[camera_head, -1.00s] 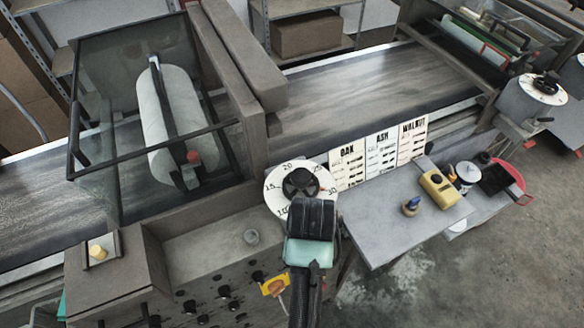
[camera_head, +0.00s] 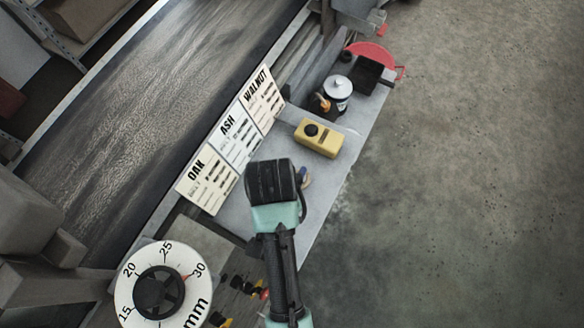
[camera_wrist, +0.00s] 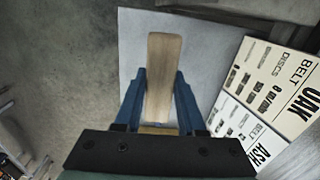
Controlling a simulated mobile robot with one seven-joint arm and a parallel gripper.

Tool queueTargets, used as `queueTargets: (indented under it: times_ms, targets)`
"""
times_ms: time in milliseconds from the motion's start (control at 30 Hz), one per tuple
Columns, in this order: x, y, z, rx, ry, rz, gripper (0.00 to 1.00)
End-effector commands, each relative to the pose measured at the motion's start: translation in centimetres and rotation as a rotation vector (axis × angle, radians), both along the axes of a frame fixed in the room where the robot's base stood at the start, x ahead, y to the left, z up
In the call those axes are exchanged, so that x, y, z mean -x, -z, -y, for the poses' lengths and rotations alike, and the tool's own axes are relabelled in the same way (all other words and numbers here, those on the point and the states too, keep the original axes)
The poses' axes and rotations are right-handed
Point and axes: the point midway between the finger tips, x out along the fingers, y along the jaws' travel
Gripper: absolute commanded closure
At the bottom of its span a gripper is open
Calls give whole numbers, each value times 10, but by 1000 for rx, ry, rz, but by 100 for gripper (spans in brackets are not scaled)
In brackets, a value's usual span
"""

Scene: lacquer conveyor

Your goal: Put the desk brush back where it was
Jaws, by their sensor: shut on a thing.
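The desk brush (camera_wrist: 165,75) shows in the wrist view as a long pale wooden piece between the blue fingers. My gripper (camera_wrist: 160,78) is shut on it, and the brush sticks out past the fingertips. The grey side table (camera_wrist: 205,30) lies behind and below the brush in that view. In the head view my arm's dark end covers the fingers and the brush, in front of the grey side table (camera_head: 322,172). Whether the brush touches the table cannot be told.
The OAK, ASH and WALNUT cards (camera_head: 235,137) stand along the table's conveyor side. A yellow box (camera_head: 318,139), a white-lidded can (camera_head: 337,89), a black tray (camera_head: 368,76) and a red round item (camera_head: 377,56) occupy the far end. A small blue item (camera_head: 305,177) is partly hidden beside my arm.

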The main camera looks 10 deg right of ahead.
Motion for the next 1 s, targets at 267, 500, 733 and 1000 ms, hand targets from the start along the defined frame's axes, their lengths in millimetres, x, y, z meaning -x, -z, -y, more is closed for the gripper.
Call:
queueTargets:
  times_ms: [267, 500, 733, 1000]
  targets:
    - [5, 36, 0, 0, 29, -4, 100]
    - [4, 63, 0, 0, 27, -1, 100]
    - [4, 96, 0, 0, 27, -2, 100]
    - [4, 102, 0, 0, 27, 1, 100]
